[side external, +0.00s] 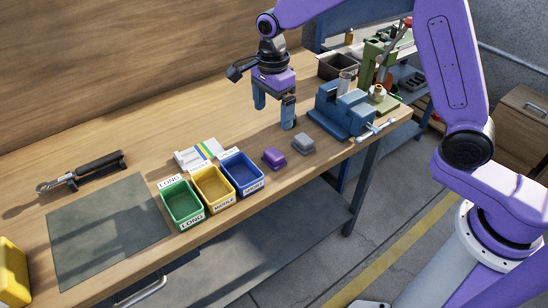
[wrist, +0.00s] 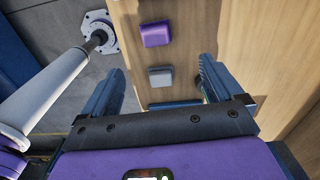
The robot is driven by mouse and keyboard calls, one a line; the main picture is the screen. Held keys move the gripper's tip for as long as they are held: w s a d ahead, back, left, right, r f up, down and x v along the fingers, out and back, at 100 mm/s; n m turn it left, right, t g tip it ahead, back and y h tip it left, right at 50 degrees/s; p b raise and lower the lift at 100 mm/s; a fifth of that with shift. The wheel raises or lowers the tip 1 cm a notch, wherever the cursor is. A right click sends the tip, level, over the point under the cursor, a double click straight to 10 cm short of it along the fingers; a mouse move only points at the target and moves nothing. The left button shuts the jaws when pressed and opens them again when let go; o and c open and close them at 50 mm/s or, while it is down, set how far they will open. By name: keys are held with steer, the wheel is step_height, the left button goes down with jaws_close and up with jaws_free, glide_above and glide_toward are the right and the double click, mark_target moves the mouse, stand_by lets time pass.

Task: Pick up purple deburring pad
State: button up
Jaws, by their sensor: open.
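The purple deburring pad (side external: 274,158) lies on the wooden bench near its front edge, just right of the blue bin. A grey pad (side external: 303,143) of similar shape lies to its right, a small gap apart. My gripper (side external: 274,115) is open and empty, above the bench behind the two pads. In the wrist view the purple pad (wrist: 156,34) shows at the top, beyond the grey pad (wrist: 161,77). The open fingers of my gripper (wrist: 160,85) stand either side of the grey pad in that picture, and the purple pad is beyond their tips.
Green (side external: 182,205), yellow (side external: 214,189) and blue (side external: 242,173) bins stand left of the pads. A blue vise (side external: 343,110) stands to the right. The bench behind the pads is clear.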

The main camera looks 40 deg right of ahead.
glide_toward(274, 153)
steer(key=f, duration=0.5)
steer(key=shift+w+d, duration=0.15)
steer(key=shift+w, duration=0.2)
steer(key=shift+s+f, duration=0.2)
steer(key=shift+f, duration=1.15)
steer(key=shift+s+f, duration=0.2)
steer(key=shift+f, duration=1.1)
steer(key=c, duration=1.1)
steer(key=shift+c, duration=0.2)
steer(key=shift+r, duration=0.1)
